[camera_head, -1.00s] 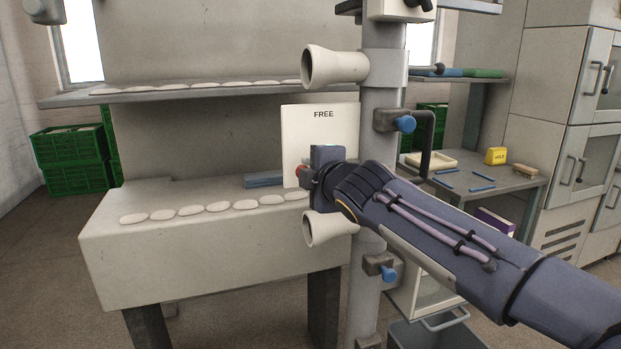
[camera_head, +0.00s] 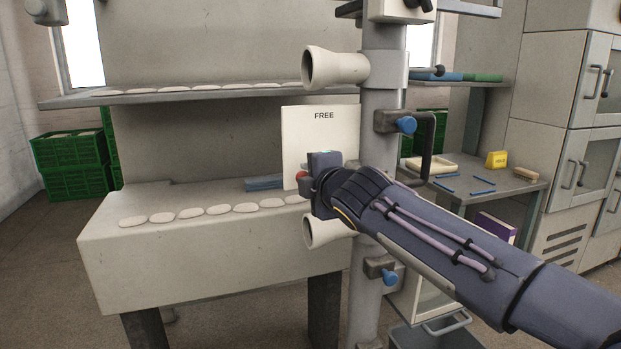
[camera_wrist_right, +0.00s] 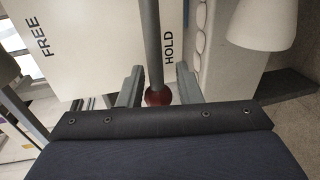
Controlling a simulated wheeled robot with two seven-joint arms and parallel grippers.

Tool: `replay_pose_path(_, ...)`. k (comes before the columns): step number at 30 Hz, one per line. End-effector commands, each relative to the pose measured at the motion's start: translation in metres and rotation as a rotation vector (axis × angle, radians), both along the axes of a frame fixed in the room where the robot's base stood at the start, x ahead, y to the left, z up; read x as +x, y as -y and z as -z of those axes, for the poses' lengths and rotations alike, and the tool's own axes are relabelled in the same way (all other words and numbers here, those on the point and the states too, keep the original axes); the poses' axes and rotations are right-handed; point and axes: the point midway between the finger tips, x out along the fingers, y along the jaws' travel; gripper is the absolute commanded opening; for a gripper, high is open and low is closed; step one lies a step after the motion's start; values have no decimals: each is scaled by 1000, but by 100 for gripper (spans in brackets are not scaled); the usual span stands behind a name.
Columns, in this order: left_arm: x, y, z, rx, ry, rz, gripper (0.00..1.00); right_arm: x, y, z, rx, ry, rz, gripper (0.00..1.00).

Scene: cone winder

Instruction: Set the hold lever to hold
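The lever plate (camera_head: 305,135) is a white panel with FREE at its top in the head view; its lower part is hidden behind my right gripper. In the right wrist view the plate (camera_wrist_right: 95,50) shows both FREE and HOLD. The hold lever (camera_wrist_right: 152,40) is a grey rod with a dark red ball knob (camera_wrist_right: 158,97), and it appears closer to HOLD than to FREE. My right gripper (camera_wrist_right: 160,70) has its fingers apart, one on each side of the lever; I see small gaps beside the knob. The red knob also shows in the head view (camera_head: 301,176). My left gripper is out of view.
A grey post (camera_head: 382,85) with cream cones (camera_head: 335,67) and blue-knobbed clamps (camera_head: 405,124) stands close beside the plate. A ledge (camera_head: 200,240) with several pale oval pieces is below. A side table (camera_head: 520,183) holds small items.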

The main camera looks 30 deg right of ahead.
Motion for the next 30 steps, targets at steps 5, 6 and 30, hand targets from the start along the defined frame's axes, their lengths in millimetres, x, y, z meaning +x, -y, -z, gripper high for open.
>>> replay_pose_path(5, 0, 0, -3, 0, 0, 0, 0, -8, -2, -4, -1, 3, 0, 31)
replay_pose_path(6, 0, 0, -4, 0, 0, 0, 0, -14, -3, -6, -1, 3, 0, 31)
replay_pose_path(30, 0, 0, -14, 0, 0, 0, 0, -75, -15, -15, 0, 0, 0, 31)
